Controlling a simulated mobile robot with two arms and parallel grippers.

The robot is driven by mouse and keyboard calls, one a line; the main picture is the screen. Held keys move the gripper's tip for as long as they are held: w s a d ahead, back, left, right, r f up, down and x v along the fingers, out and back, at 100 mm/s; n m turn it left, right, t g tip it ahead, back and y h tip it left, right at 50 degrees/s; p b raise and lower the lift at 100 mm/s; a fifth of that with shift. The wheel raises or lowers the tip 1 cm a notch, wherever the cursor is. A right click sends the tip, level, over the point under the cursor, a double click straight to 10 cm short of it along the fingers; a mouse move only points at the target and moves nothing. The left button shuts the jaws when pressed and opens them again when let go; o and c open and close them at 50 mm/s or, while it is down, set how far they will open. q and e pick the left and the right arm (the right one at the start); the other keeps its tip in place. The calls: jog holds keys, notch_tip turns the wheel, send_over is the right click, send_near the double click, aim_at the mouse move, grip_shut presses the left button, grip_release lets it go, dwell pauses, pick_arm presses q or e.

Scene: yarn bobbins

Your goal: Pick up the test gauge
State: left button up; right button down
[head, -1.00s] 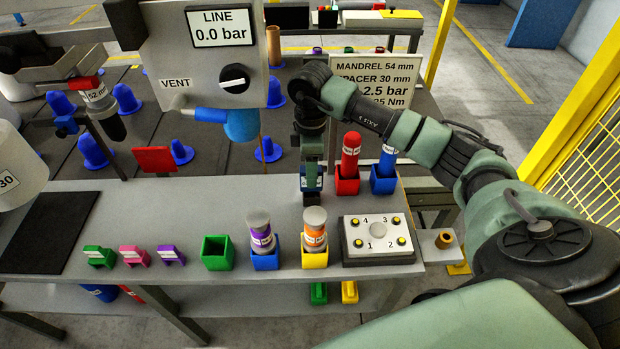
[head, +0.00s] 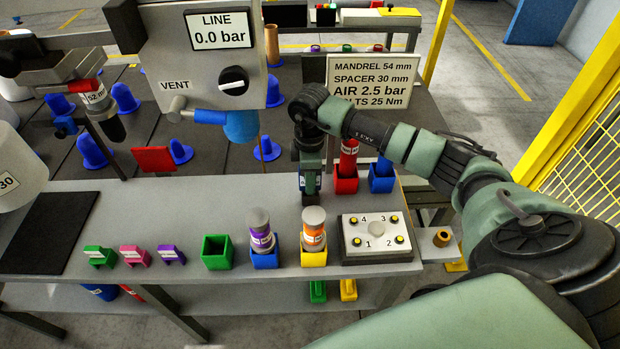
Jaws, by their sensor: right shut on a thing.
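My right gripper (head: 309,188) points straight down over the bench, behind the bobbins with purple and orange bands. It is shut on a small dark blue piece with a pale mark (head: 313,181), which I take to be the test gauge. The fingers and wrist hide most of it, and I cannot tell whether it clears the bench top. My left gripper is not in view.
A red holder (head: 347,185) and a blue holder (head: 381,184) stand just right of the gripper. In front are a blue cup (head: 264,261), a yellow cup (head: 314,259) and a numbered plate (head: 352,232).

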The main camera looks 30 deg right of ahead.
notch_tip(320, 180, up, 20)
dwell(0.6)
